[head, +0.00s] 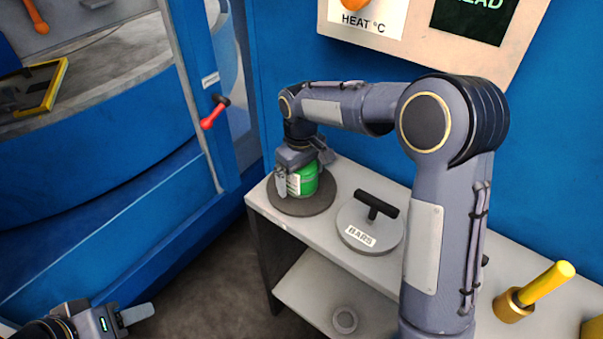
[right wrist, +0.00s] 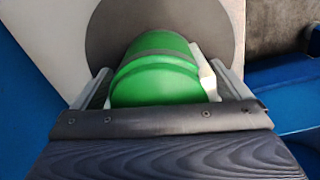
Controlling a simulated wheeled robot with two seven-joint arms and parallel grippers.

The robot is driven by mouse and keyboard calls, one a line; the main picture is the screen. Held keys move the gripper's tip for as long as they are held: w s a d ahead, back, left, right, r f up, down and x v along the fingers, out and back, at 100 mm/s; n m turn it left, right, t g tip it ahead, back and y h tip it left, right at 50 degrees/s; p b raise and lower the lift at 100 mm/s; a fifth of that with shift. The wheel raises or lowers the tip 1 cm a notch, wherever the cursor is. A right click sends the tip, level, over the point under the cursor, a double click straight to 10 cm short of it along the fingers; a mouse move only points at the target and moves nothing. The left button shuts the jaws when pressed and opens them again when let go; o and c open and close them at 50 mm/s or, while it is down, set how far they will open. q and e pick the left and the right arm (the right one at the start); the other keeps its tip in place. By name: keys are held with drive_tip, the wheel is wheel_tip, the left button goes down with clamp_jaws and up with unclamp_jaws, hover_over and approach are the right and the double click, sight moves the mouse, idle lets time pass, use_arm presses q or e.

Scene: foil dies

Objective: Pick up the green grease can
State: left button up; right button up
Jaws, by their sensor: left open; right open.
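The green grease can (head: 306,180) stands on a dark round mat (head: 318,203) at the left end of the grey bench. It has a white label on its side. My right gripper (head: 297,178) is open and comes down over the can, with a finger on either side of it. In the right wrist view the green can (right wrist: 155,72) fills the space between the open fingers (right wrist: 158,88). My left gripper (head: 130,316) is open and empty at the lower left, over the floor.
A yellow-handled tool in a brass holder (head: 515,303) is further right. A blue cabinet with a red-handled lever (head: 213,113) is at left. A lower shelf (head: 312,292) holds a small ring.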

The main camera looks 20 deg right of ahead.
drive_tip(key=c, duration=1.3)
drive_tip(key=shift+c, duration=0.2)
